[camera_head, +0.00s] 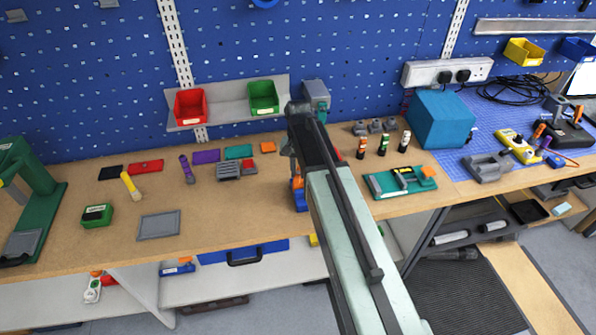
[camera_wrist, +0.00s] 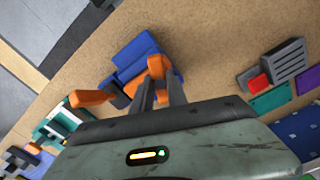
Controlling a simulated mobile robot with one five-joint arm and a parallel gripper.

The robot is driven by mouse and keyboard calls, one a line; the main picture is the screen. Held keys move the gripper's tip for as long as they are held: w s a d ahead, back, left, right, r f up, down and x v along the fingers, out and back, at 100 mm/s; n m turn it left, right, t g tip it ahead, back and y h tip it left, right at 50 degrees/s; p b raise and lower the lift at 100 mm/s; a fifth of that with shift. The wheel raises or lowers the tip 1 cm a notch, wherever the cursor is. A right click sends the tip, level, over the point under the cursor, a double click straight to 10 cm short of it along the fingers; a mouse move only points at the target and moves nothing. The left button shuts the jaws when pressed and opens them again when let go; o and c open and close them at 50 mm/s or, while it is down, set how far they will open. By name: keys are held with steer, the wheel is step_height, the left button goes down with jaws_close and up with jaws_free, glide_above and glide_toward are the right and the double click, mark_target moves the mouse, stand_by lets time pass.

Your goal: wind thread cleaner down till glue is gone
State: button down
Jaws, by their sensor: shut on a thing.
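A blue block fixture (camera_head: 300,201) with an orange part stands on the bench near its front edge; it also shows in the wrist view (camera_wrist: 136,56). My gripper (camera_wrist: 159,82) is shut on the orange part (camera_wrist: 156,66), which I take to be the thread cleaner's handle, at the blue fixture. In the head view my arm covers much of the gripper and fixture. A second orange piece (camera_wrist: 90,98) with a dark part lies beside the fixture in the wrist view. The thread and any glue are too small or hidden to see.
A grey slotted block with a red part (camera_head: 235,171) lies left of the fixture. A green tray (camera_head: 385,193) with tools lies to the right, and small bottles (camera_head: 382,146) stand behind it. The bench left of the fixture has bare room.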

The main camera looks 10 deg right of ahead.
mark_target(298, 173)
steer(key=shift+m, duration=2.8)
steer(key=shift+w, duration=0.1)
steer(key=c, duration=1.3)
jaws_free()
step_height(298, 173, up, 8)
steer(key=p, duration=0.8)
